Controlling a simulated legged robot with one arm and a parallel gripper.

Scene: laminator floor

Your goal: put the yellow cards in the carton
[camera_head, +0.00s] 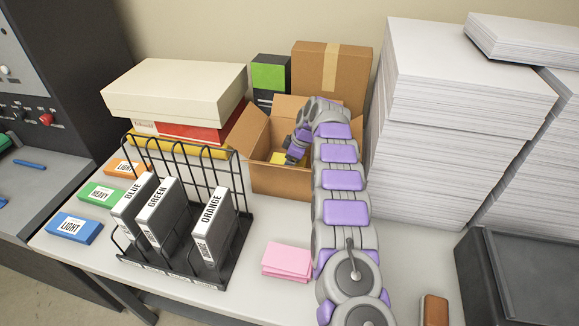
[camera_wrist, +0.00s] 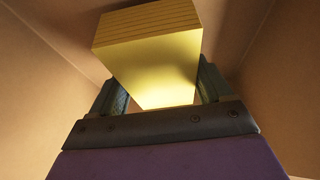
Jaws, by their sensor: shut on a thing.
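The yellow cards (camera_head: 278,158) are a small stack inside the open carton (camera_head: 281,182), seen in the head view just past my gripper (camera_head: 296,156). In the wrist view the yellow cards (camera_wrist: 150,48) sit between the two fingers of my gripper (camera_wrist: 160,92), which is shut on them. The carton's brown walls (camera_wrist: 262,70) surround them there. Whether the stack touches the carton floor cannot be told. My arm reaches over the carton's right side and hides part of its rim.
Tall paper stacks (camera_head: 455,110) stand right of the carton, and a closed cardboard box (camera_head: 330,75) behind it. A black wire rack (camera_head: 190,235) with labelled boxes stands at front left. Pink cards (camera_head: 287,260) lie in front, with bare table around them.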

